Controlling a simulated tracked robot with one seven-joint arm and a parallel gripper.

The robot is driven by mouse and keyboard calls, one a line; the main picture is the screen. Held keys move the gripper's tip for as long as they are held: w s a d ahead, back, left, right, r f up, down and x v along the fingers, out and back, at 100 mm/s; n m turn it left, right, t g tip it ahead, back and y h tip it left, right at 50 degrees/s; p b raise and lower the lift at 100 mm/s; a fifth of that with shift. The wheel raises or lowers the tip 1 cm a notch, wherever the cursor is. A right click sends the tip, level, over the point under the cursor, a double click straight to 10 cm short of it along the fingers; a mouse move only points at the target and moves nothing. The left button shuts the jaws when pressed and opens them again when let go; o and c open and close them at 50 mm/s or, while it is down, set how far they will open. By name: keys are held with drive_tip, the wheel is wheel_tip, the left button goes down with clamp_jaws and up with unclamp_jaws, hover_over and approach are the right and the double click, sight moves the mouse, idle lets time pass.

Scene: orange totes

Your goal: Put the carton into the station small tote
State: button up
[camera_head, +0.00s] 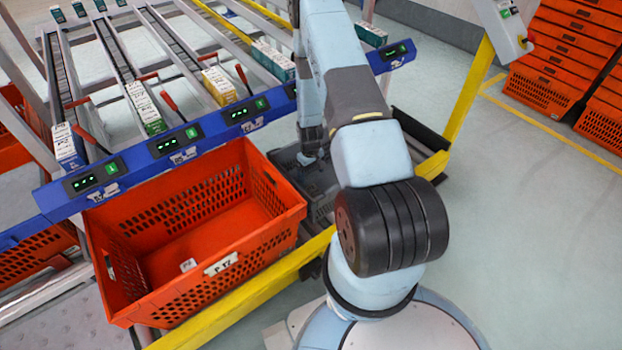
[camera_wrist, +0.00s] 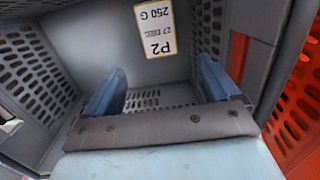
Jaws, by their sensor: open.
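The small grey tote (camera_head: 322,205) stands right of the large orange tote, partly hidden by my arm. In the wrist view I look into this grey tote, with its slotted wall (camera_wrist: 40,75) at left. A white carton face with a yellow edge (camera_wrist: 153,28), printed "P2 250 G", shows inside the tote, beyond the fingertips. Only this printed face and a thin edge of the carton show. My gripper (camera_wrist: 158,82) is open, with its two blue fingers apart and nothing between them.
The large orange tote (camera_head: 224,266) holds one small white item (camera_head: 188,265). A blue rail (camera_head: 215,128) with displays runs behind it, below flow lanes holding several cartons, one yellow and white (camera_head: 219,86). A yellow frame bar (camera_head: 250,290) borders the front. Open floor lies at right, before stacked orange totes (camera_head: 570,60).

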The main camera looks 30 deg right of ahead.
drive_tip(key=w+a+r+t, duration=0.1)
drive_tip(key=w+r, duration=0.1)
drive_tip(key=r, duration=0.9)
drive_tip(key=w+a+r, duration=0.1)
drive_tip(key=w+r, duration=0.1)
drive_tip(key=r, duration=0.8)
drive_tip(key=s+a+r+m+t, duration=0.1)
drive_tip(key=s+a+r, duration=0.1)
drive_tip(key=r, duration=0.9)
drive_tip(key=s+a+r+t, duration=0.1)
drive_tip(key=s+a+r, duration=0.1)
drive_tip(key=r, duration=0.8)
drive_tip(key=s+a+r+t, duration=0.2)
drive_tip(key=s+a+r, duration=0.2)
drive_tip(key=s+r, duration=1.1)
drive_tip(key=s+a+r, duration=0.1)
drive_tip(key=s+r, duration=0.3)
drive_tip(key=s, duration=0.3)
drive_tip(key=s+a+r+m+t, duration=0.1)
drive_tip(key=s+a+r, duration=0.1)
drive_tip(key=s, duration=0.5)
drive_tip(key=shift+s+r, duration=0.15)
drive_tip(key=shift+r, duration=0.7)
